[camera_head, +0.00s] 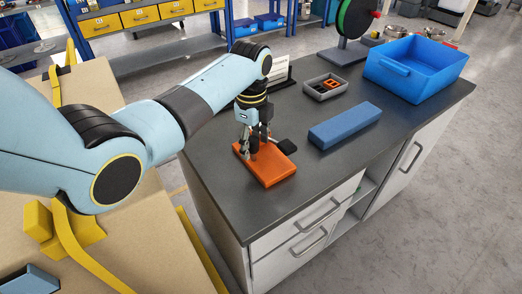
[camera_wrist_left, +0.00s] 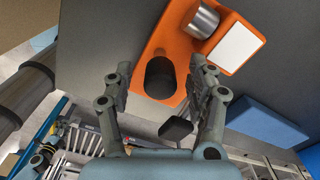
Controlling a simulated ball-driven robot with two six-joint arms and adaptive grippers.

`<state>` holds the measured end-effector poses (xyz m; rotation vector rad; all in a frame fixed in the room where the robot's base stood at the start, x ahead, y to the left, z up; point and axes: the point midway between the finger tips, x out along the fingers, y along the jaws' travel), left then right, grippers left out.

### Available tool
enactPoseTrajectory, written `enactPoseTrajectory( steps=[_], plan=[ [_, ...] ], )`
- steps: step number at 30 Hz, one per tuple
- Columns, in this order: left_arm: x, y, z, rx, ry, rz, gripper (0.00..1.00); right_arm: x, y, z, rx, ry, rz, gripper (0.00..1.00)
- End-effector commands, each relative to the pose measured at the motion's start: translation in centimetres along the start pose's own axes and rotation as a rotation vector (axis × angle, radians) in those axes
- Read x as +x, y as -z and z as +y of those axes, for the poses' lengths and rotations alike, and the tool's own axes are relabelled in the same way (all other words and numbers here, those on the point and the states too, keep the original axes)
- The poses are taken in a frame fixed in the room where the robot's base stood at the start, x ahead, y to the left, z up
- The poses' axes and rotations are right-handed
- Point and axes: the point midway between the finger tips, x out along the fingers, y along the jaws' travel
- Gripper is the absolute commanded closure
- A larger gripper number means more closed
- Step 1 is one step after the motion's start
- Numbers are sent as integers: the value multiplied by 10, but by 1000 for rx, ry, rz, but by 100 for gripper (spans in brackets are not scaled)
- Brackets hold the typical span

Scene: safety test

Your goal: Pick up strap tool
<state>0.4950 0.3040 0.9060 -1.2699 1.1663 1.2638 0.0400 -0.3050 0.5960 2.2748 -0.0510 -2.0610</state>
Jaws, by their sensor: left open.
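The orange tool (camera_head: 268,168), which I take to be the strap tool, lies flat near the left end of the dark countertop. A black part (camera_head: 287,146) sticks out at its right side. In the left wrist view the orange tool (camera_wrist_left: 181,48) shows a dark oval area, a metal cylinder (camera_wrist_left: 202,22) and a white panel (camera_wrist_left: 231,48). My left gripper (camera_head: 252,148) points down over the tool. In the left wrist view my left gripper (camera_wrist_left: 160,72) is open, its fingers on either side of the dark oval area. I cannot tell whether they touch it. My right gripper is not in view.
On the dark countertop (camera_head: 225,195) are a long blue block (camera_head: 345,125), a grey tray (camera_head: 325,88) with small parts, a blue bin (camera_head: 418,65) and a green reel (camera_head: 356,18). A cardboard box with a yellow strap (camera_head: 80,250) stands at left. The counter's front right is clear.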

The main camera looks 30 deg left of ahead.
Motion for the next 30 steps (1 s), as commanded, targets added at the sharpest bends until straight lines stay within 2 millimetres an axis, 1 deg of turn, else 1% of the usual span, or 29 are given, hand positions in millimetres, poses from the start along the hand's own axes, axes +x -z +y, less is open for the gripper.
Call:
enactPoseTrajectory(
  steps=[4, 17, 30],
  plan=[
    [0, 0, 0, 0, 0, 0, 44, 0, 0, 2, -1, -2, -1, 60],
    [-1, 0, 0, 0, 0, 0, 100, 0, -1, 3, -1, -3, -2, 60],
    [-2, 0, -1, 0, 3, 0, 100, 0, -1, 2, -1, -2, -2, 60]
  ],
)
